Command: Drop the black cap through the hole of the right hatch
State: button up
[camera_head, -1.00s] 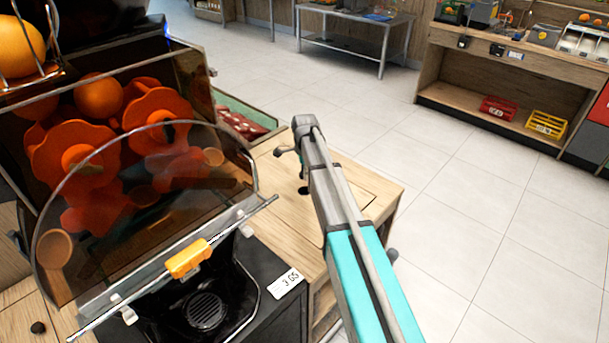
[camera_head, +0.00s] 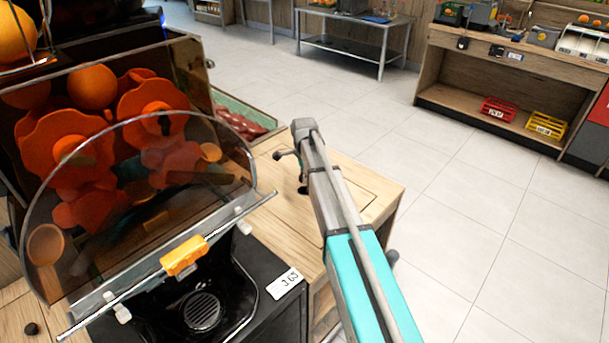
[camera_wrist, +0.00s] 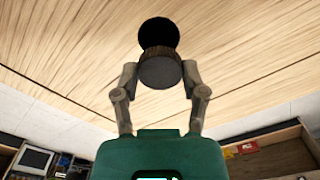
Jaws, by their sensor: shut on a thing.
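The black cap (camera_wrist: 160,71) is held between the fingertips of my gripper (camera_wrist: 160,78) in the wrist view. It looks like a short dark cylinder with a grey end face. Just beyond it, a round black hole (camera_wrist: 158,32) shows in the light wooden top. The cap's outline overlaps the hole's near edge; I cannot tell the height between them. In the head view, the right hatch (camera_head: 365,203) is the wooden panel right of the juicer. My gripper (camera_head: 284,155) is over its left part, mostly hidden by my arm. A dark spot shows below it.
The orange juicer (camera_head: 150,180) with its clear cover stands at the left. A white label (camera_head: 285,283) is on its black base. A dark round spot (camera_head: 31,328) lies on wood at the lower left. Open tiled floor is at the right.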

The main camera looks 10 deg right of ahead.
jog(key=shift+f+b, duration=0.75)
jog(key=shift+f, duration=0.3)
jog(key=shift+f+b, duration=0.75)
jog(key=shift+b, duration=0.05)
dwell(0.9)
dwell(0.6)
jog(key=o, duration=0.8)
jog(key=shift+c, duration=0.2)
jog(key=shift+o, duration=0.3)
jog(key=shift+s, duration=0.15)
jog(key=shift+r, duration=0.1)
jog(key=shift+r+p, duration=3.4)
jog(key=shift+p, duration=0.15)
